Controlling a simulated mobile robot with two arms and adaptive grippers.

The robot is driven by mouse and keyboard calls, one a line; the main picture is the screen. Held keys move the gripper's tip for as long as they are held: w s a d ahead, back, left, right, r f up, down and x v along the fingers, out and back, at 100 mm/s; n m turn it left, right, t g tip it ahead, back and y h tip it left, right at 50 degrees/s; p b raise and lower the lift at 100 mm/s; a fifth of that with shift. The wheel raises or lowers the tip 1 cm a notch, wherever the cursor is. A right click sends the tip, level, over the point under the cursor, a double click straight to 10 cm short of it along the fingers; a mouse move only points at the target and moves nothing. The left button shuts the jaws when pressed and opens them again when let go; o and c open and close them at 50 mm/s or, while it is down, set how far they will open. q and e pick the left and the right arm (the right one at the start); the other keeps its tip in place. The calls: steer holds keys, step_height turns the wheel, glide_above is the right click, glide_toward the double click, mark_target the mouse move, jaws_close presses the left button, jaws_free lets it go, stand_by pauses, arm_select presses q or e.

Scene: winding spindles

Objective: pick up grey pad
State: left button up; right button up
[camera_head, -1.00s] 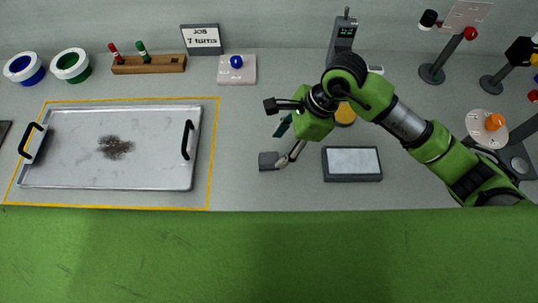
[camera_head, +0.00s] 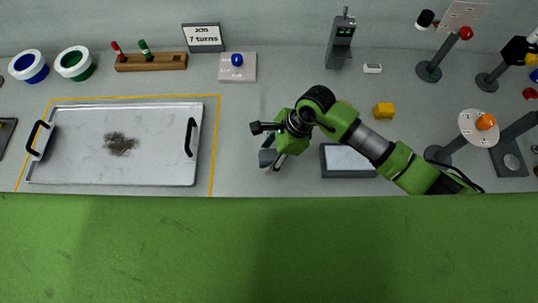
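The grey pad (camera_head: 267,157) is a small dark grey block on the table, right of the metal tray. My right gripper (camera_head: 271,156) comes in from the right and is down at the pad. One finger shows just above the pad in the picture and the other at its lower right, partly covering it. I cannot tell whether the fingers touch or grip the pad, or whether it is off the table. My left gripper is not in view.
A metal tray (camera_head: 70,170) with black handles and a dark smudge lies inside a yellow outline at left. A dark-framed light plate (camera_head: 347,161) lies close right of the gripper, partly under my arm.

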mark_target(265, 154)
steer(key=c, duration=1.1)
steer(key=shift+r, duration=0.15)
steer(key=shift+r+b, duration=0.25)
steer(key=shift+b, duration=0.1)
step_height(265, 154, up, 2)
steer(key=shift+r+b, duration=0.1)
steer(key=shift+b, duration=0.9)
steer(key=s+a+r+b, duration=0.2)
steer(key=s+r, duration=0.3)
steer(key=s, duration=0.1)
steer(key=s+a+r+b, duration=0.2)
steer(key=s+a+r, duration=0.1)
steer(key=s+r, duration=0.2)
steer(key=shift+s+a, duration=0.35)
steer(key=shift+s, duration=0.6)
